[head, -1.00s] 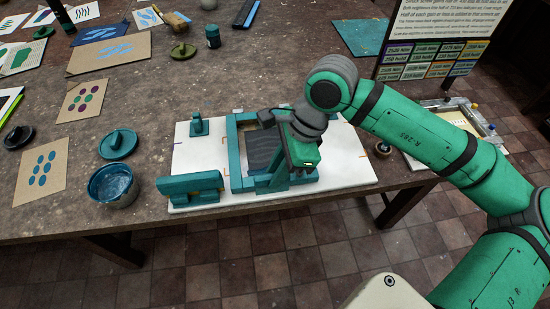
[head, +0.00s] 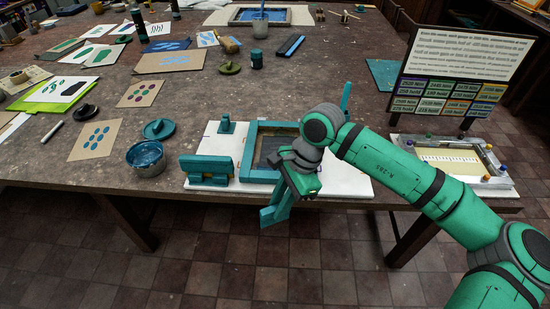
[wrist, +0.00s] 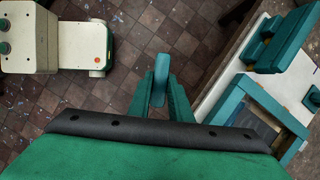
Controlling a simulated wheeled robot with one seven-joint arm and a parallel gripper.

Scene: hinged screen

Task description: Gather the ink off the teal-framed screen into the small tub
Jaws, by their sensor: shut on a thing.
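The teal-framed screen (head: 255,132) lies on a white board near the table's front edge. Its grey mesh (head: 267,150) is partly hidden by my arm, and I cannot make out ink on it. The frame also shows in the wrist view (wrist: 262,98). A small round tub (head: 146,160) with blue inside stands left of the board. My gripper (head: 272,214) hangs in front of the screen, past the table's front edge. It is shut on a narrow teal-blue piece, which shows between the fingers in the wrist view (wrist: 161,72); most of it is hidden.
A teal block-like piece (head: 207,170) stands on the board left of the screen, with a teal knobbed piece (head: 226,124) behind. A teal lid-like disc (head: 158,130) lies behind the tub. A sign (head: 455,70) and pale tray (head: 455,160) are at right. Floor lies below my gripper.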

